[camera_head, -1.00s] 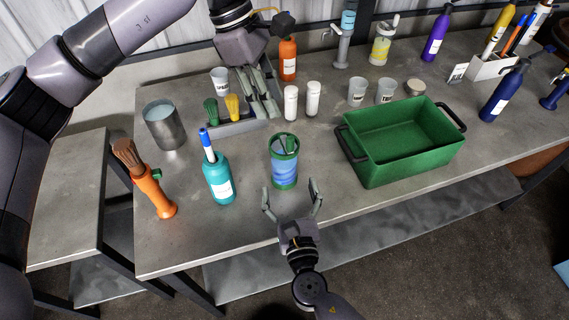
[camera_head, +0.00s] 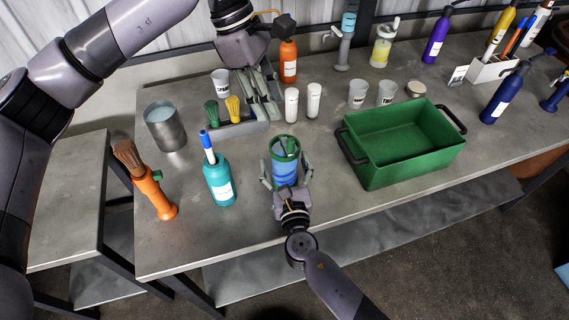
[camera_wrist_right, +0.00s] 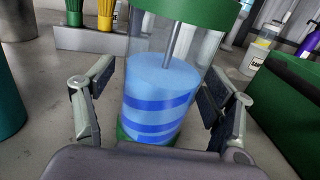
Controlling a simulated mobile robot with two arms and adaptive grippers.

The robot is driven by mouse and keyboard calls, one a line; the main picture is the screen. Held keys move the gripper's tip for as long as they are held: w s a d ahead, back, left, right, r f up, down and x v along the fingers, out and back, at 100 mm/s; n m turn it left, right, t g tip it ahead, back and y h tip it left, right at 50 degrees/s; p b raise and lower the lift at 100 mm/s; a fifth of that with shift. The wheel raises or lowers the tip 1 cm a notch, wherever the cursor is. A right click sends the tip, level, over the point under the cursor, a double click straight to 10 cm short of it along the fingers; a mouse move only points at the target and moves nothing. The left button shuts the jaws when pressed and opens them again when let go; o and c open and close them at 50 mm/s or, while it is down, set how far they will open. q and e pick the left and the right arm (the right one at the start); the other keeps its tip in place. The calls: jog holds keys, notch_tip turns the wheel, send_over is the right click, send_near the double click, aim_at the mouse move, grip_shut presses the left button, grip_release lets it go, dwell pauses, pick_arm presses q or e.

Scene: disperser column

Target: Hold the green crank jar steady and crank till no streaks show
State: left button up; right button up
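The green crank jar (camera_head: 284,173) stands upright near the table's front edge, with a green rim and a green crank at its top. In the right wrist view the clear jar (camera_wrist_right: 158,100) holds light blue liquid with several darker blue streaks and a grey rod down its middle. My right gripper (camera_head: 286,176) comes in from the front with its fingers on both sides of the jar; gaps show between fingers and wall. My left gripper (camera_head: 264,108) hangs down behind the jar, above the grey brush tray, fingers apart, nothing seen between them.
A teal bottle (camera_head: 219,182) with a blue marker and an orange brush handle (camera_head: 155,194) stand left of the jar. White bottles (camera_head: 291,104) stand behind it. A green crate (camera_head: 388,176) is to the right. A metal cup (camera_head: 166,130) stands at left.

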aim_at(291, 139)
pick_arm(q)
jog(key=shift+o, duration=0.2)
pick_arm(e)
jog(key=c, duration=1.4)
pick_arm(q)
jog(key=s+d+r+m+t+y, duration=0.15)
jog(key=d+m+y, duration=0.25)
jog(key=m, duration=1.6)
notch_tip(291, 139, down, 12)
jog(key=shift+w+a+r, duration=0.1)
jog(key=shift+r, duration=0.05)
jog(key=shift+c, duration=0.4)
grip_shut()
